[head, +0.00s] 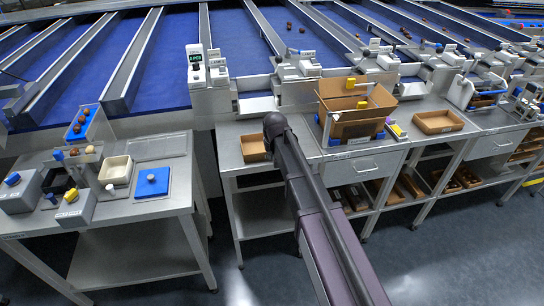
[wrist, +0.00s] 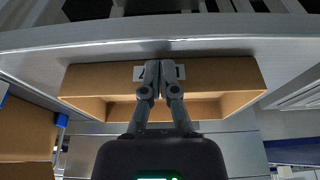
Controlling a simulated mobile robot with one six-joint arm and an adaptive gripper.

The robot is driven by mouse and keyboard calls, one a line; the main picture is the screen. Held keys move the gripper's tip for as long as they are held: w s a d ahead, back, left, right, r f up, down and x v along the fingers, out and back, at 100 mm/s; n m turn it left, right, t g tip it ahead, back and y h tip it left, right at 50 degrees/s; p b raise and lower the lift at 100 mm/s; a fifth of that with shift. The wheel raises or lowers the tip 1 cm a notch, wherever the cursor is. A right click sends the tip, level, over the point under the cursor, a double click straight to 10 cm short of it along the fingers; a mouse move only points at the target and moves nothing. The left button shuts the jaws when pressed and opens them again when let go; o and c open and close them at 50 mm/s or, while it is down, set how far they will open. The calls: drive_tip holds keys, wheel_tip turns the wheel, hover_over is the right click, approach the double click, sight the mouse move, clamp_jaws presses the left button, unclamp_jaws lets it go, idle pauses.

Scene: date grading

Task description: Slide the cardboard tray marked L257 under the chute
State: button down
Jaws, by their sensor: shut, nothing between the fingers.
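A shallow cardboard tray (wrist: 90,80) spans the wrist view, lying beside a long grey metal edge. A pale label on its wall is mostly hidden behind my fingers, so its marking cannot be read. My gripper (wrist: 161,72) is shut and empty, with its fingertips in front of that label; I cannot tell whether they touch the wall. In the head view a small cardboard tray (head: 252,148) shows on the steel bench left of my arm, partly hidden by it. My gripper is hidden there behind my arm. The grey chute fittings (head: 252,106) stand behind that tray.
A large open carton (head: 345,128) stands on the bench right of my arm, with another shallow tray (head: 438,122) farther right. A left side table (head: 120,215) holds a blue-lidded dish and small boxes. Blue sorting lanes (head: 160,60) lie behind.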

drive_tip(key=w+a, duration=0.1)
drive_tip(key=w, duration=0.4)
drive_tip(key=w+a, duration=0.2)
drive_tip(key=w, duration=0.3)
drive_tip(key=w+a, duration=0.1)
drive_tip(key=w, duration=0.5)
drive_tip(key=shift+a+r, duration=0.1)
drive_tip(key=shift+a, duration=0.2)
drive_tip(key=shift+s+d, duration=0.2)
drive_tip(key=shift+s, duration=0.3)
drive_tip(key=s, duration=0.1)
drive_tip(key=s+d, duration=0.1)
drive_tip(key=s, duration=0.1)
drive_tip(key=shift+s, duration=0.2)
drive_tip(key=shift+s+r+p, duration=0.1)
drive_tip(key=shift+r+p, duration=1.05)
drive_tip(key=shift+p, duration=0.2)
drive_tip(key=p+v, duration=0.7)
drive_tip(key=shift+s+r, duration=0.25)
